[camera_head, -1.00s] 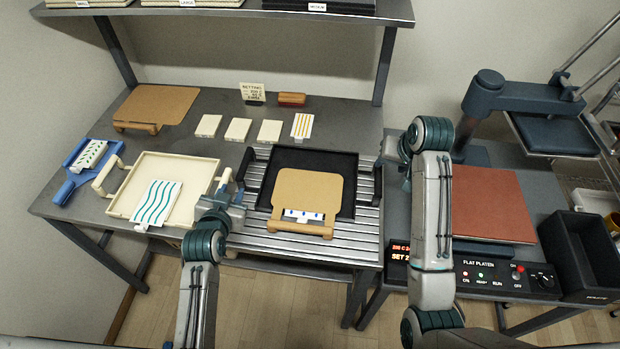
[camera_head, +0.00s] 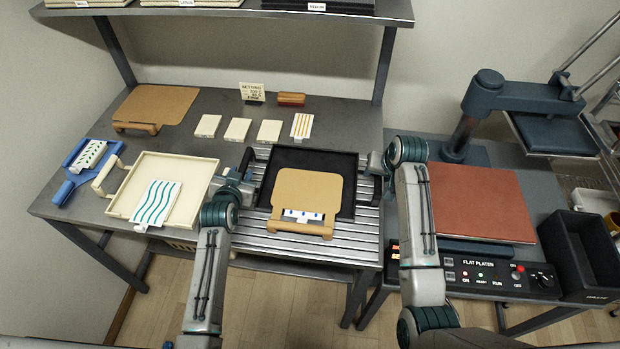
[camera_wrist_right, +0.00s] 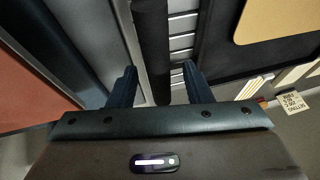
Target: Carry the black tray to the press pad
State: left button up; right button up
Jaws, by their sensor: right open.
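The black tray (camera_head: 346,168) sits on the slatted metal rack, with a dark handle on its left and right sides. A tan board (camera_head: 310,185) with a small printed piece lies in it. My left gripper (camera_head: 238,178) is at the tray's left handle; its jaws are too small to read. My right gripper (camera_head: 376,172) is open at the right handle. In the right wrist view, the handle bar (camera_wrist_right: 152,45) runs between the two separated fingers of the gripper (camera_wrist_right: 158,80). The press pad (camera_head: 482,203) is a flat red-brown plate on the right bench.
A cream tray (camera_head: 147,203) with a wavy-striped piece stands left of my left gripper. The press's raised dark upper plate (camera_head: 555,133) is swung to the back right, leaving the pad uncovered. A black bin (camera_head: 580,250) stands right of the pad.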

pick_arm(q)
jog(key=shift+w+f, duration=0.15)
jog(key=shift+w, duration=0.25)
pick_arm(e)
jog(key=shift+w+f, duration=0.15)
jog(key=shift+f, duration=0.3)
pick_arm(q)
jog(key=c, duration=0.7)
pick_arm(e)
jog(key=c, duration=0.6)
pick_arm(q)
grip_shut()
pick_arm(e)
grip_shut()
jog(key=shift+r, duration=0.2)
